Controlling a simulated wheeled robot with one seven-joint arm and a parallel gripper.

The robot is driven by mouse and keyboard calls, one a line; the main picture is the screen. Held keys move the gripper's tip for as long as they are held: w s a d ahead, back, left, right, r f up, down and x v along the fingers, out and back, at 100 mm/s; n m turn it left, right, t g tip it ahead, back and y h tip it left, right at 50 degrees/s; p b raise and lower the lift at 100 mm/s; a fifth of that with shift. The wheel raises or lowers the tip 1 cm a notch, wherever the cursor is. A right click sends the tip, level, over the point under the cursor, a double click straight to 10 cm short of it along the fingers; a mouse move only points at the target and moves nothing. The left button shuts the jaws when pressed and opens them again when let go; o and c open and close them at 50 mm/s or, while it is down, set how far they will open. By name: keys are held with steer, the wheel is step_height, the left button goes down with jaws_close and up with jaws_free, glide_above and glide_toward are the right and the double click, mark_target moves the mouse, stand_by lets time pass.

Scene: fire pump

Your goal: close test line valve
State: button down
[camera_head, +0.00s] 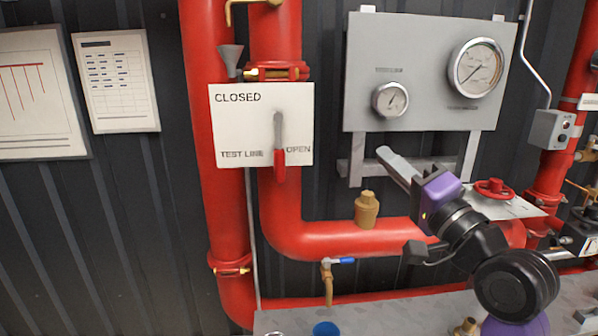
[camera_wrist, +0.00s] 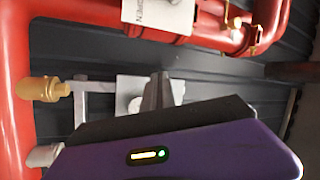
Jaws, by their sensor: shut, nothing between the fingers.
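The test line valve has a white plate (camera_head: 232,125) marked CLOSED at upper left, TEST LINE at lower left and OPEN at lower right. Its lever (camera_head: 279,165), grey with a red grip, hangs straight down beside the word OPEN. My gripper (camera_head: 384,153) is to the right of the plate, in front of the wall below the gauge panel. It is shut, empty and clear of the lever. I cannot make out the lever there.
A grey gauge panel (camera_head: 425,118) on brackets is just above my gripper. A large red pipe (camera_head: 335,238) with a brass fitting (camera_head: 367,210) runs below. A blue-handled small valve (camera_head: 340,261) and a red handwheel (camera_head: 494,188) are nearby. Space before the plate is free.

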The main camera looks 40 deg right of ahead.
mark_target(279, 151)
steer(key=w+a+f+m+g+y, duration=0.2)
steer(key=a+f+y, duration=0.2)
steer(key=a+y, duration=0.1)
steer(key=shift+f+g, duration=0.4)
steer(key=shift+w, duration=0.15)
steer(key=w+a+p, duration=0.1)
steer(key=w+a, duration=0.1)
steer(key=w, duration=1)
steer(key=shift+w+a+p, duration=0.3)
steer(key=shift+w+a, duration=0.1)
steer(key=shift+m, duration=0.3)
